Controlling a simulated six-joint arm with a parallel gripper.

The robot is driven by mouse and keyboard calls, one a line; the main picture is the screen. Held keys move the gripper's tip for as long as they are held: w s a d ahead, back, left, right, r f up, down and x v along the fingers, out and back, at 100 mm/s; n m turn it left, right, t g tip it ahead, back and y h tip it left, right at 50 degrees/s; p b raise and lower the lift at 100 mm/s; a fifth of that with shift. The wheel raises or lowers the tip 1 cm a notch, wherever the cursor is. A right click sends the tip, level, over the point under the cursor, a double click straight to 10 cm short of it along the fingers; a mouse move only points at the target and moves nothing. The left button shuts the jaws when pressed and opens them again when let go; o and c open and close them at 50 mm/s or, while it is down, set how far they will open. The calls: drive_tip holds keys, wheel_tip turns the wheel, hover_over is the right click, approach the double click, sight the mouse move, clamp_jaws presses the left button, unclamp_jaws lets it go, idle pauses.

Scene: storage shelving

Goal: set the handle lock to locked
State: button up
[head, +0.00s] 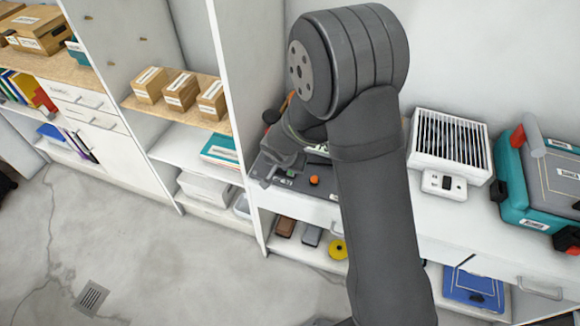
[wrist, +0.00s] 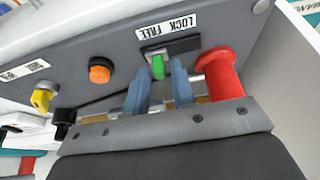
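A grey panel (head: 330,190) lies on the shelf counter in the head view; it also fills much of the wrist view (wrist: 75,45). A white label (wrist: 166,27) with the words LOCK and FREE sits above a dark slot. A small green tab (wrist: 158,66) stands at the left part of this slot as pictured. My gripper (wrist: 160,88) is open, its two blue-grey fingers on either side of the green tab. I cannot tell whether they touch it. In the head view my arm hides part of the panel, and my gripper (head: 268,172) is over its left part.
An orange button (wrist: 99,70), a yellow knob (wrist: 42,97) and a black knob (wrist: 63,121) are left of the fingers. A red cylindrical handle (wrist: 220,78) stands close to the right finger. A white vented box (head: 449,142) and a teal case (head: 535,178) stand farther right.

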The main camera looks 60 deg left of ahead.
clamp_jaws()
drive_tip(key=shift+s+a, duration=1.3)
drive_tip(key=shift+o, duration=1.7)
unclamp_jaws()
drive_tip(key=shift+r, duration=0.15)
